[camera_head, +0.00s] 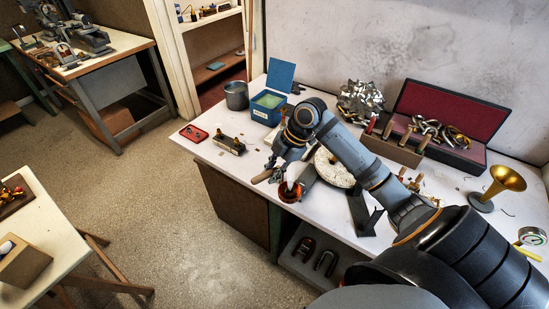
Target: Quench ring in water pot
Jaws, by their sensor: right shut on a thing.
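A grey metal pot (236,97), which looks like the water pot, stands upright at the back left of the white bench. My right gripper (275,168) is low over the bench's front edge, to the right of and nearer than the pot. It is shut on what looks like a wooden-handled tool (262,177), with the grip partly hidden by the gripper. My left gripper is out of view.
A blue-green box (268,107) stands right of the pot. A red tray (194,134) and a small block with brass parts (229,145) lie in front. A pale round slab (335,167), an open red-lined case (433,118) and a brass horn bell (503,183) are farther right.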

